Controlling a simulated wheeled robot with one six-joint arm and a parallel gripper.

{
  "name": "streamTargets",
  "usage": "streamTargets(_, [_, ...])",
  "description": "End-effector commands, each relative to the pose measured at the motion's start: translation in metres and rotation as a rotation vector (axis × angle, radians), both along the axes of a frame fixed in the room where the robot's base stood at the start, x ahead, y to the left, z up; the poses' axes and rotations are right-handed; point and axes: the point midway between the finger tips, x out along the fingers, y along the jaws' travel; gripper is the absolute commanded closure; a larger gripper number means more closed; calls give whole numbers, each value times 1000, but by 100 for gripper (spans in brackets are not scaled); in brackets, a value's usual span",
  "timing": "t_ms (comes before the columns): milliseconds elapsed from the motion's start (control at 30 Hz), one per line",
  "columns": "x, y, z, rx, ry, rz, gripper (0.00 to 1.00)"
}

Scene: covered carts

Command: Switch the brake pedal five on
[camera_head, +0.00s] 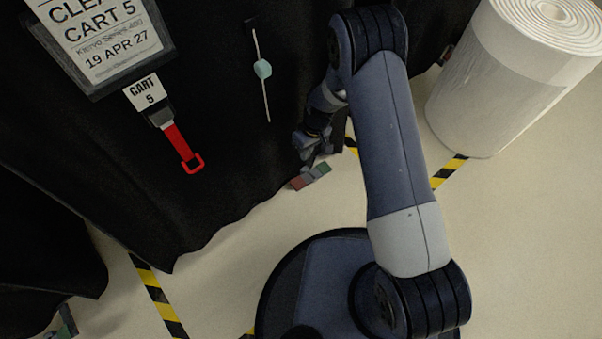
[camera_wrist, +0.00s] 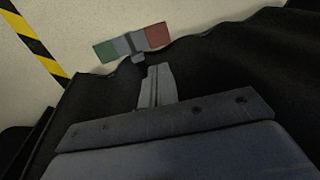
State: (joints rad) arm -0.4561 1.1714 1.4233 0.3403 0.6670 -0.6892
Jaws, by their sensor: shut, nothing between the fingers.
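The brake pedal (camera_head: 310,177) sticks out from under the black cover of cart 5 near the floor. It has a red end, a grey middle and a green end. In the head view its red end is at the left and its green end at the right. In the wrist view the pedal (camera_wrist: 133,42) lies just beyond the fingertips, green at the left and red at the right. My gripper (camera_wrist: 155,70) is shut and empty, its tips close to the pedal's grey middle. I cannot tell whether they touch. In the head view my gripper (camera_head: 308,150) is just above the pedal.
The black cover (camera_head: 225,190) hangs beside my arm, with a cart 5 tag (camera_head: 146,93) and a red strap (camera_head: 182,147). A white roll (camera_head: 510,75) stands at the upper right. Yellow-black tape (camera_head: 155,295) marks the floor. Another pedal (camera_head: 65,322) shows at the lower left.

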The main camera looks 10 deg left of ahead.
Motion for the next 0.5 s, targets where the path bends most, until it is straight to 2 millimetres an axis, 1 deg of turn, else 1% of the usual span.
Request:
streamTargets(267, [0, 0, -3, 0, 0, 0, 100])
streamTargets(367, [-2, 1, -12, -1, 1, 0, 100])
streamTargets(467, [-5, 3, -29, -2, 3, 1, 100])
streamTargets(500, [-7, 5, -37, -1, 3, 1, 100])
